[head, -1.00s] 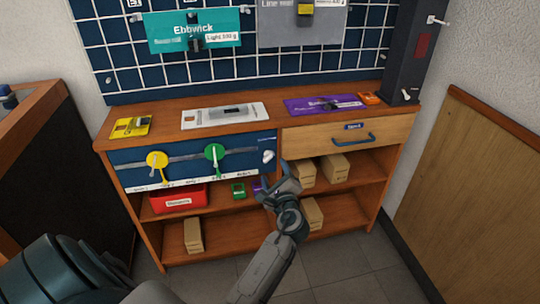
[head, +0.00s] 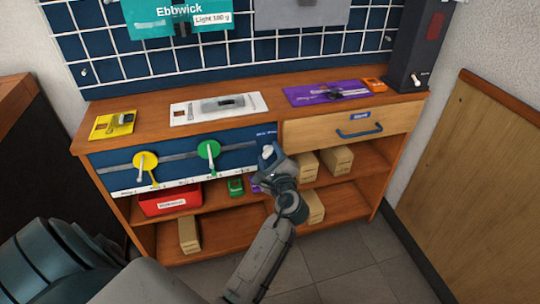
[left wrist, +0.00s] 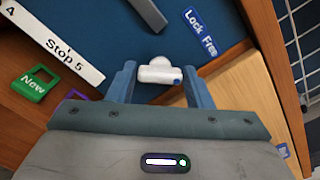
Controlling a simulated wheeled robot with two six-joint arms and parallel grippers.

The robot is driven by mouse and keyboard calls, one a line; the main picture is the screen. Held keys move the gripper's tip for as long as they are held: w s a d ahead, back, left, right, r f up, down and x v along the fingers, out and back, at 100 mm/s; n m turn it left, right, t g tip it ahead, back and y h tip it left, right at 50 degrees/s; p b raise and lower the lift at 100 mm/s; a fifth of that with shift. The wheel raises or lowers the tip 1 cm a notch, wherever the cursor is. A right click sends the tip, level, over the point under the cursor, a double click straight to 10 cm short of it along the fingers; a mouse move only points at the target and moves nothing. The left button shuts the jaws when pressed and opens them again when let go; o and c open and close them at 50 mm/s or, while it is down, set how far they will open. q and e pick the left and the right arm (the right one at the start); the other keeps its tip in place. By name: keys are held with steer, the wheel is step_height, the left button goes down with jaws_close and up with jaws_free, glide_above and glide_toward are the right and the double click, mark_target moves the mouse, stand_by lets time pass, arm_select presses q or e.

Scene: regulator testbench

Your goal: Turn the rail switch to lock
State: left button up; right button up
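The rail switch is a small white knob (left wrist: 158,71) at the right end of the blue rail panel (left wrist: 110,45). It also shows in the head view as a white spot (head: 268,151), partly covered by my gripper. A blue "Lock Free" label (left wrist: 200,33) sits above and right of it in the left wrist view. My left gripper (head: 268,158) is at the switch, with its blue fingers (left wrist: 160,84) open on either side of the knob. The gaps are small, and I cannot tell whether they touch it. My right gripper is not in view.
Yellow (head: 145,160) and green (head: 208,149) discs with levers sit along the rail. A wooden drawer with a blue handle (head: 359,133) is right of the panel. A red bin (head: 170,201), a green tag (head: 236,186) and cardboard boxes (head: 337,159) fill the shelves below.

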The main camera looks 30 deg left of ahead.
arm_select(q)
steer(key=c, duration=0.5)
